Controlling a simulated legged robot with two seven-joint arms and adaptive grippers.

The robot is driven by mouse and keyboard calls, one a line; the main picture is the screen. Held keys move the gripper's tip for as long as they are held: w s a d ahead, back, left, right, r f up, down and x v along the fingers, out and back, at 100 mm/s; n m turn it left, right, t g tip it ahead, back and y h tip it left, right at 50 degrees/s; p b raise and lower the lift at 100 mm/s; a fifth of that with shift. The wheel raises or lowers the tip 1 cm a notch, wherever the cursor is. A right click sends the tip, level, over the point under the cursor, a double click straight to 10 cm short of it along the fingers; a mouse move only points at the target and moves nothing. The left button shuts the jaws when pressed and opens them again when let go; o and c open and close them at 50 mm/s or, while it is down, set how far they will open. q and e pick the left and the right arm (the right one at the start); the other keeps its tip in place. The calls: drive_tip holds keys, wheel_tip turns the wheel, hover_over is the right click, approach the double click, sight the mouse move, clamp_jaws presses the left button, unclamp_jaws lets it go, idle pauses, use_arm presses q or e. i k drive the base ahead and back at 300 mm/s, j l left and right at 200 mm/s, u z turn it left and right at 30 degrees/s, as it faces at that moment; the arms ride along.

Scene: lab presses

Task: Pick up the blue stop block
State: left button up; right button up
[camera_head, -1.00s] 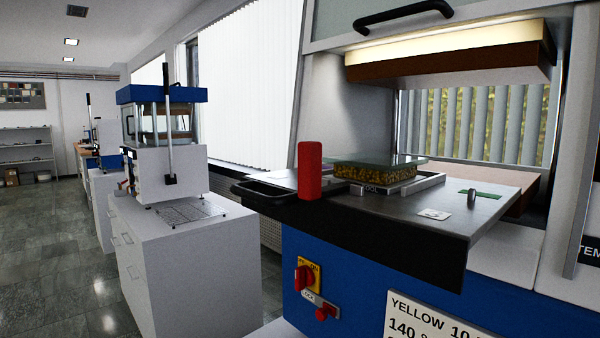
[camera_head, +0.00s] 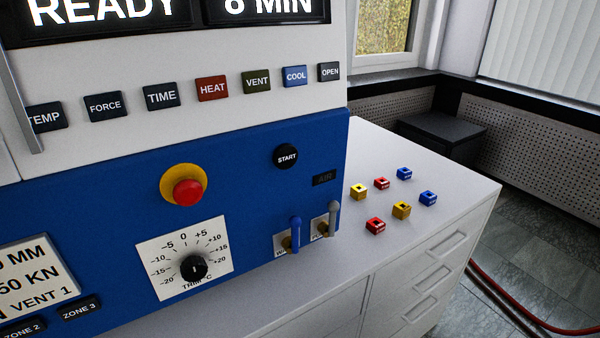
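Two small blue blocks stand on the white cabinet top at the right of the press. One blue block (camera_head: 404,174) is at the back, right of a red block. The other blue block (camera_head: 428,198) is nearer the cabinet's right edge, beside a yellow block. The frame does not show which one is the stop block, and any marks on them are too small to read. Neither of my grippers is in view.
Yellow (camera_head: 359,192) and red (camera_head: 376,226) blocks stand close around the blue ones. The blue press panel (camera_head: 120,200) has a red emergency button (camera_head: 187,192) and two valve levers (camera_head: 296,234) near the blocks. The cabinet top (camera_head: 455,175) is bare toward its right edge.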

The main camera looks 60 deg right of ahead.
sight(428, 198)
drive_tip(key=z, duration=1.95)
